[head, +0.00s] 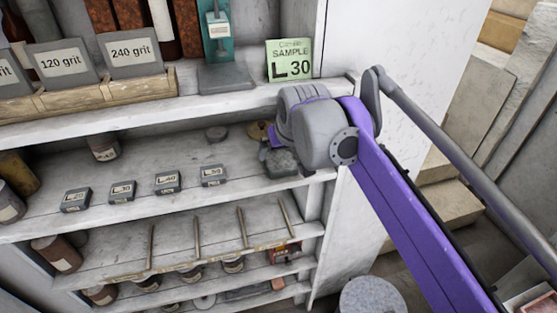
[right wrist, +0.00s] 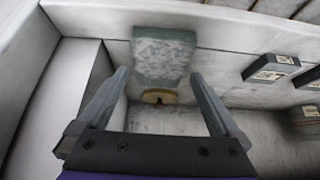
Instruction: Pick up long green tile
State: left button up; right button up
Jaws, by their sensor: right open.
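A grey-green, mottled block (head: 282,163), which looks like the long green tile, lies at the right end of the second shelf. It also shows in the right wrist view (right wrist: 163,57), ahead of the fingers and between their lines. My right gripper (right wrist: 159,76) is open and empty, with a finger on either side. In the head view, my right wrist hides most of the gripper, just above and right of the block. I cannot tell how far the fingertips are from the block. My left gripper is in neither view.
Small labelled grey blocks (head: 168,183) stand left on the same shelf. A yellowish round piece (right wrist: 159,97) lies close to the green block. The shelf's white side panel (right wrist: 60,105) is close to the fingers. A green sample card (head: 289,61) stands on the shelf above.

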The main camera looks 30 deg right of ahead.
aim_at(279, 159)
jog(key=x, duration=0.2)
jog(key=shift+w+f, duration=0.15)
jog(key=shift+f, duration=0.15)
grip_shut()
